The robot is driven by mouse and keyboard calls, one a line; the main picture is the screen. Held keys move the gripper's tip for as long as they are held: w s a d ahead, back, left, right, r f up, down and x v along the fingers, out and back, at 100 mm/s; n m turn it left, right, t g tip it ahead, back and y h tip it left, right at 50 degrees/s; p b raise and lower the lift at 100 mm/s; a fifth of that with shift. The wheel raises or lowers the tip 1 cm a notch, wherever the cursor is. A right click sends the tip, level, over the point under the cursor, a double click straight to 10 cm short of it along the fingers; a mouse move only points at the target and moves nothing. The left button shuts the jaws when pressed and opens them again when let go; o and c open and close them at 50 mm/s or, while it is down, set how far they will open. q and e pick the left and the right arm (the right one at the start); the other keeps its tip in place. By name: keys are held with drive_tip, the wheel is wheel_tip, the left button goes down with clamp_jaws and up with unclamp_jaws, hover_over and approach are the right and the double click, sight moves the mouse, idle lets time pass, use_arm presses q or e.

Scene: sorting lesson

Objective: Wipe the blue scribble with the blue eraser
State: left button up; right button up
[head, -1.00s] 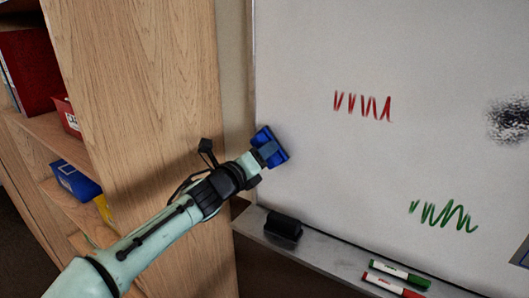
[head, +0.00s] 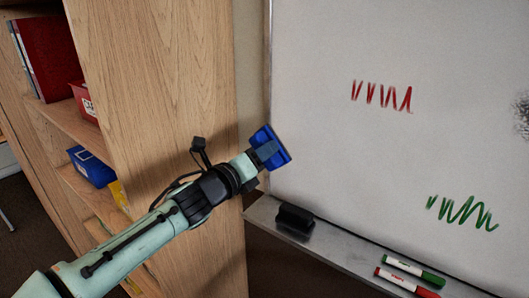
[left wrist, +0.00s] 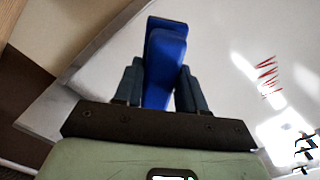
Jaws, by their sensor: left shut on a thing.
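My left gripper (head: 257,158) is shut on the blue eraser (head: 270,146), near the left edge of the whiteboard (head: 330,160). In the left wrist view the eraser (left wrist: 164,65) sits between the two fingers of the gripper (left wrist: 158,88). I cannot tell whether the eraser touches the board. No blue scribble shows in any view. A red scribble (head: 382,96) is at upper right of the eraser and a green scribble (head: 462,212) is lower right. The red scribble also shows in the left wrist view (left wrist: 268,75). My right gripper is not in view.
The tray (head: 335,247) under the board holds a black eraser (head: 295,217), a green marker (head: 413,270) and a red marker (head: 405,283). A dark smudge (head: 523,115) is at the board's right. A wooden shelf unit (head: 160,90) with bins stands at left.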

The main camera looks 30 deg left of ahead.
use_arm(q)
drive_tip(key=s, duration=0.3)
drive_tip(key=shift+a, duration=0.1)
idle(0.3)
